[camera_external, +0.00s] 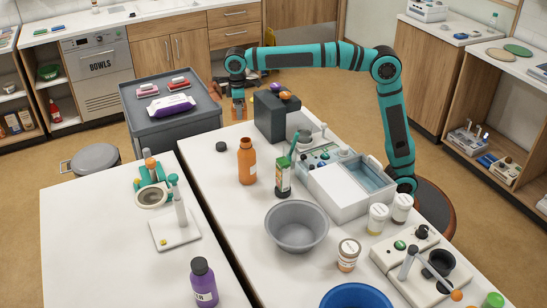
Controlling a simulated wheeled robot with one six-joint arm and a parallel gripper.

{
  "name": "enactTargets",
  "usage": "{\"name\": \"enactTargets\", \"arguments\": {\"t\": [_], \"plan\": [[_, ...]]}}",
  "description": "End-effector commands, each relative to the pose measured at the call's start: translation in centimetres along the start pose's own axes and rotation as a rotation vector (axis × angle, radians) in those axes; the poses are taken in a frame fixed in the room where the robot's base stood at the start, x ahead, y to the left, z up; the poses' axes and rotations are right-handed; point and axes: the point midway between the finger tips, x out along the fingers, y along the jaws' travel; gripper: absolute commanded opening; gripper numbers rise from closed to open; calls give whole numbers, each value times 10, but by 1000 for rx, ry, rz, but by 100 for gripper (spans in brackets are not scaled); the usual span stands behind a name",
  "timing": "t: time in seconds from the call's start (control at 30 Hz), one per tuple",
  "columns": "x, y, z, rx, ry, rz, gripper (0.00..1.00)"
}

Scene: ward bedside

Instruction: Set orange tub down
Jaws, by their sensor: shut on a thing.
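My gripper (238,112) hangs fingers-down from the teal arm, near the far left end of the white middle table. It is shut on a small orange thing (238,92), which appears to be the orange tub. The fingers and wrist cover most of it, so its shape and lid cannot be made out. It seems to be above the tabletop, but the gap is hard to judge. The white tabletop (215,175) lies below and in front of my gripper.
A dark grey box (277,118) stands right of my gripper. An open orange bottle (246,162) and a black cap (221,146) are nearer the camera. A grey trolley (172,128) with packs stands to the left. A grey bowl (297,226) sits mid-table.

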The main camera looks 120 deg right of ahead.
Motion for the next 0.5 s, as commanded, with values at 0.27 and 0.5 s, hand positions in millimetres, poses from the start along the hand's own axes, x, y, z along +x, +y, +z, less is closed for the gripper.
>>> {"name": "enactTargets", "arguments": {"t": [0.27, 0.5], "plan": [[16, 25, -8, 69, 0, 0, 30], [54, 24, -8, 68, 0, 0, 30]]}}
